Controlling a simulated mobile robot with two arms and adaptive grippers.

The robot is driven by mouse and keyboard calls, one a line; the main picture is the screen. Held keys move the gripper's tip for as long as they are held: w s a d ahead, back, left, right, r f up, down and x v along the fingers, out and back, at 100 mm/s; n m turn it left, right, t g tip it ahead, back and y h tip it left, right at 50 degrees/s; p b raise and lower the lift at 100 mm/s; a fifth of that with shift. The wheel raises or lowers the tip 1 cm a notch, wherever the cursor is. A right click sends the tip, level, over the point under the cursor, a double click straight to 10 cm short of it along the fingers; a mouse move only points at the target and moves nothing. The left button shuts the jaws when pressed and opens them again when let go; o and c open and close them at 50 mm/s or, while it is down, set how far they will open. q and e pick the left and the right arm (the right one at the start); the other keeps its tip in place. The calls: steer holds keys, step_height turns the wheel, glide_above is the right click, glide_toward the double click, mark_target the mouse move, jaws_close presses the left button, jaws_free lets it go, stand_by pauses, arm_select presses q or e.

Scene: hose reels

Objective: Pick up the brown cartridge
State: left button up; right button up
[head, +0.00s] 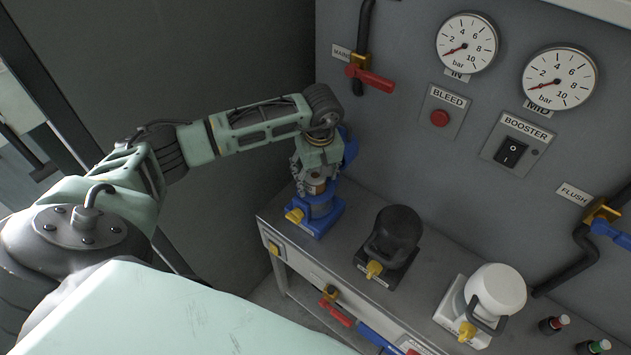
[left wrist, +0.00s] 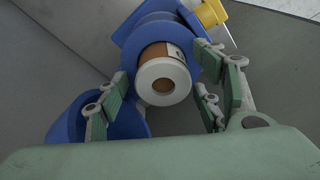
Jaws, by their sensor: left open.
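The brown cartridge (head: 317,186) stands in an open blue housing (head: 318,217) at the left end of the bench; only a little of it shows under my left gripper (head: 316,180). In the left wrist view the brown cartridge (left wrist: 154,53) has a white ring-shaped end facing the camera, and the blue housing (left wrist: 132,35) surrounds its far part. My left gripper (left wrist: 165,84) is open, with fingers on both sides of the cartridge's end. My right gripper is not in view.
A blue cup-shaped part (left wrist: 85,125) lies close beside the left fingers. A black housing (head: 397,232) and a white housing (head: 497,290) stand farther right on the bench (head: 350,235). Small bottles (head: 553,324) stand at the right. The wall panel (head: 400,140) with gauges rises behind.

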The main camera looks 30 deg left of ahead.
arm_select(q)
steer(key=c, duration=1.5)
jaws_close()
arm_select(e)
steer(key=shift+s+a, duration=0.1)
